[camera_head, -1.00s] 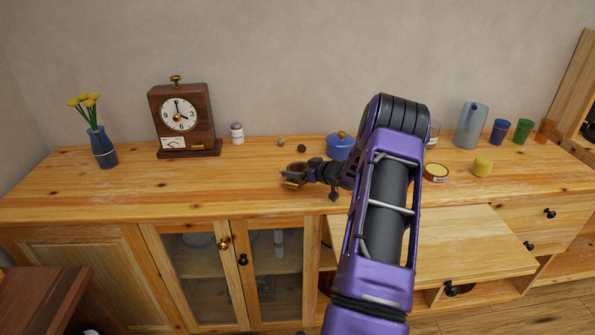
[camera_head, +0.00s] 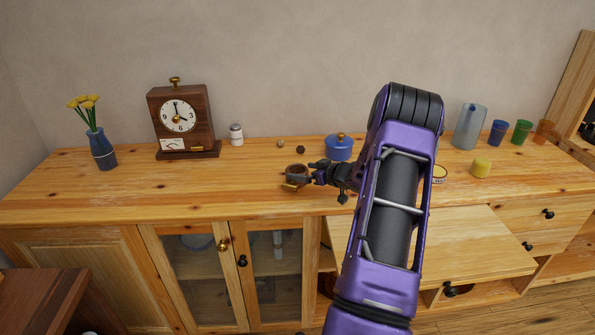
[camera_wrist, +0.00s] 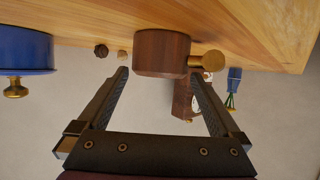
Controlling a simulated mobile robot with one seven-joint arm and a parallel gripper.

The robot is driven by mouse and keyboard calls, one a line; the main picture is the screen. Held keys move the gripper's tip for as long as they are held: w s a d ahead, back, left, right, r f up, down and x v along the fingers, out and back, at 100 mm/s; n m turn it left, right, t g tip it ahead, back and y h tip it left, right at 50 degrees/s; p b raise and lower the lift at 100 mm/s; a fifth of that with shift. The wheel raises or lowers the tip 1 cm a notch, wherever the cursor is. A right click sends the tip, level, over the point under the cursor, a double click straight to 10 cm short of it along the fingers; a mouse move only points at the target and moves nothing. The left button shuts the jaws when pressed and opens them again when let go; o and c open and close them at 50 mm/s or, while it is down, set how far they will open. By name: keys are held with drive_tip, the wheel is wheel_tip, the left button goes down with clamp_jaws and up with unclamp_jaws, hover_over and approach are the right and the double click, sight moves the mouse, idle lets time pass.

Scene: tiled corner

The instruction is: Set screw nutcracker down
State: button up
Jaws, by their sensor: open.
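The screw nutcracker (camera_head: 296,168) is a small brown wooden cup with a brass screw on its side. It stands on the wooden cabinet top (camera_head: 230,190), near the middle. In the wrist view, which is upside down, the nutcracker (camera_wrist: 162,52) rests on the wood, with its brass screw (camera_wrist: 212,60) pointing right. My gripper (camera_head: 302,172) is at the nutcracker's right side, and it also shows in the wrist view (camera_wrist: 159,75). Its fingers are spread apart, with tips near the cup's two sides and visible gaps. Nothing is held.
A blue lidded pot (camera_head: 339,150) stands behind my gripper. Two small round things, one dark (camera_head: 300,150) and one tan (camera_head: 281,143), lie behind the nutcracker. A clock (camera_head: 182,118), shaker (camera_head: 236,134) and vase (camera_head: 102,150) stand left. The front left top is clear.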

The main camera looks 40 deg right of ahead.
drive_tip(key=v, duration=0.8)
